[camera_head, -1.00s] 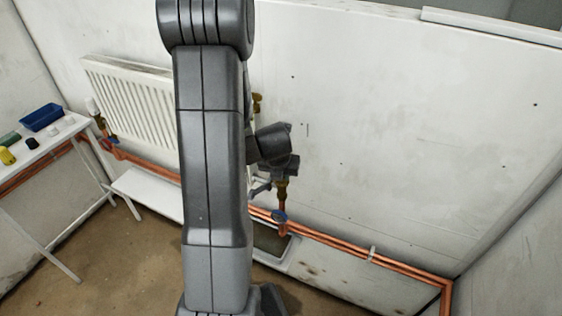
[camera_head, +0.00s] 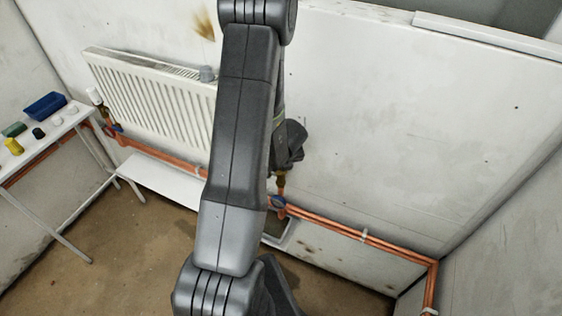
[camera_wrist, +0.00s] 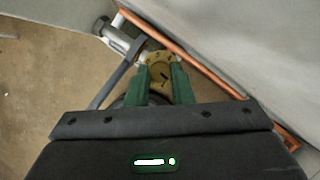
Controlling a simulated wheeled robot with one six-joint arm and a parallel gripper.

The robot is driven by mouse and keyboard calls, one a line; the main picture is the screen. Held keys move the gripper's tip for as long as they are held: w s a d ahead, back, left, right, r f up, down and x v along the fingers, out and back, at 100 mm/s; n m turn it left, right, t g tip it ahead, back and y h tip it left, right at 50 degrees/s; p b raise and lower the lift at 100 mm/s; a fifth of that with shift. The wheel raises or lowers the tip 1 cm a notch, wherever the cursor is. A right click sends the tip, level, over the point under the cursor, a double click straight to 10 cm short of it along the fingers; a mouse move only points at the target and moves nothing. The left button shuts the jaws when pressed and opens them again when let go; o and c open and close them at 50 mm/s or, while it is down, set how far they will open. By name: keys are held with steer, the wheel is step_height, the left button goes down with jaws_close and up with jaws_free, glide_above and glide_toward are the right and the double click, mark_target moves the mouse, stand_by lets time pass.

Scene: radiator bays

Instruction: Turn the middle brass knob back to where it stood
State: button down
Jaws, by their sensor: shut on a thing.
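A round brass knob (camera_wrist: 159,66) with dark marks on its face shows in the wrist view. The green fingers of my gripper (camera_wrist: 162,78) lie on both sides of it and are shut on it. In the head view my arm hides the knob and fingers; only the dark wrist part (camera_head: 290,145) shows at the arm's right side. A brass valve body (camera_head: 281,180) stands below it on the copper pipe. I cannot see any other brass knob clearly enough to compare.
A white radiator (camera_head: 150,100) hangs at the left, with a white shelf (camera_head: 160,183) below. Copper pipes (camera_head: 345,233) run low along the wall. A blue valve handle (camera_head: 277,201) sits under the brass body. A white table (camera_head: 65,122) with a blue tray (camera_head: 45,106) stands far left.

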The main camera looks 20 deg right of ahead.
steer(key=shift+d+r+n, duration=0.1)
steer(key=shift+n, duration=0.4)
stand_by(0.3)
steer(key=c, duration=1.3)
jaws_free()
steer(key=shift+d+v, duration=0.2)
steer(key=shift+v, duration=6.65)
steer(key=shift+a+x, duration=0.2)
steer(key=shift+x, duration=5.55)
steer(key=shift+s+r, duration=0.1)
steer(key=shift+r, duration=0.05)
